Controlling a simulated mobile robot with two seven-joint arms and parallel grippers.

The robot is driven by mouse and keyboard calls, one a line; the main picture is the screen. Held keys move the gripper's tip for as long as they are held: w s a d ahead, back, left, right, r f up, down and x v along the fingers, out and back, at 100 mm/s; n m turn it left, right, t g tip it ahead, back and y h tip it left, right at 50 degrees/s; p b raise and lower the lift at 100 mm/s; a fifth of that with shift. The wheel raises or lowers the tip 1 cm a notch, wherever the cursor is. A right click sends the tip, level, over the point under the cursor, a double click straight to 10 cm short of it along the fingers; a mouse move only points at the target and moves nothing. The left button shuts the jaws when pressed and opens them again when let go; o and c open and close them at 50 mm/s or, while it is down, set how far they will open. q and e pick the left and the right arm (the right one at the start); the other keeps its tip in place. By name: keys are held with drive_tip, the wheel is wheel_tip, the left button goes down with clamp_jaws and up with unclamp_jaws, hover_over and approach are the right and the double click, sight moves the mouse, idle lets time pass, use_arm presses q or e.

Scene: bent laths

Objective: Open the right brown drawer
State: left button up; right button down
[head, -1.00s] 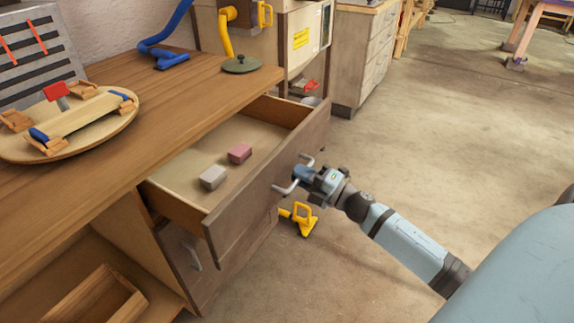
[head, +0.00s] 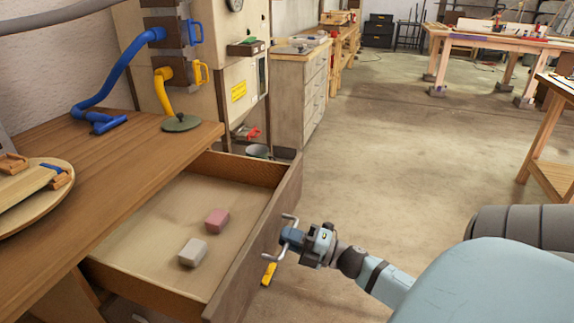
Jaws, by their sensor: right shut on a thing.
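The brown drawer (head: 255,245) is pulled well out from under the wooden worktop, its inside showing. A pink block (head: 216,221) and a pale grey block (head: 192,253) lie on its floor. A silver bar handle (head: 279,255) is on the drawer's front. My right gripper (head: 290,240) is at the handle, shut on it, with the arm coming in from the lower right. My left gripper is not in view.
The worktop (head: 120,165) holds a round board at the left and a blue and a yellow hose at the back. A pale cabinet (head: 300,95) stands behind. Open concrete floor lies to the right.

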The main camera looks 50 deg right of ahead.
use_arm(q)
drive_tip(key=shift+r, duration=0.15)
use_arm(e)
drive_tip(key=c, duration=1.2)
unclamp_jaws()
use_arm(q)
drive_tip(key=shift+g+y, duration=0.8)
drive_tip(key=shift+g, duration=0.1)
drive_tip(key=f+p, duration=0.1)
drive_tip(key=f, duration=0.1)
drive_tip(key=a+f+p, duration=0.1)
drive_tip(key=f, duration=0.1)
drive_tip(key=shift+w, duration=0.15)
use_arm(e)
drive_tip(key=v, duration=1.4)
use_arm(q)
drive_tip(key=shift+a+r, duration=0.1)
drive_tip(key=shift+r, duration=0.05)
